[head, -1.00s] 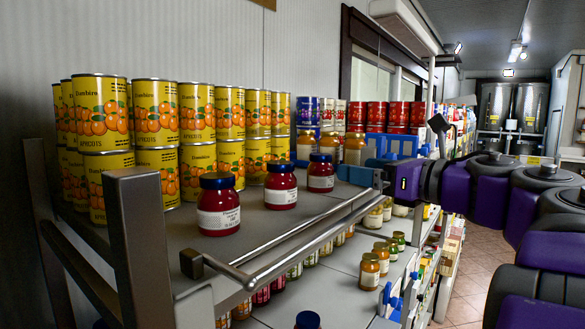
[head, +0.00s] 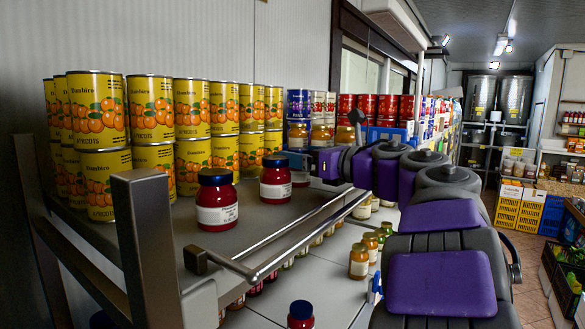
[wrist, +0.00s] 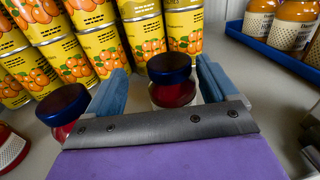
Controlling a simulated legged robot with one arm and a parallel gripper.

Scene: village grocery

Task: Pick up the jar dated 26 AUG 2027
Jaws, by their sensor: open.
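Red jars with dark blue lids stand on the grey upper shelf (head: 262,220): a front jar (head: 217,203), a middle jar (head: 277,182) and a third jar (head: 300,179), mostly hidden by my gripper in the head view. Their white labels carry print too small to read, so I cannot tell which is dated 26 AUG 2027. In the wrist view my gripper (wrist: 162,70) is open, with blue fingers on either side of the third jar (wrist: 172,92). I cannot tell whether they touch it. The middle jar (wrist: 62,108) is just outside the left finger.
Yellow apricot cans (head: 153,110) are stacked behind the jars. A blue tray (wrist: 270,50) of orange jars stands at the right in the wrist view. A metal rail (head: 300,240) runs along the shelf's front edge. More jars (head: 360,260) stand on the lower shelf.

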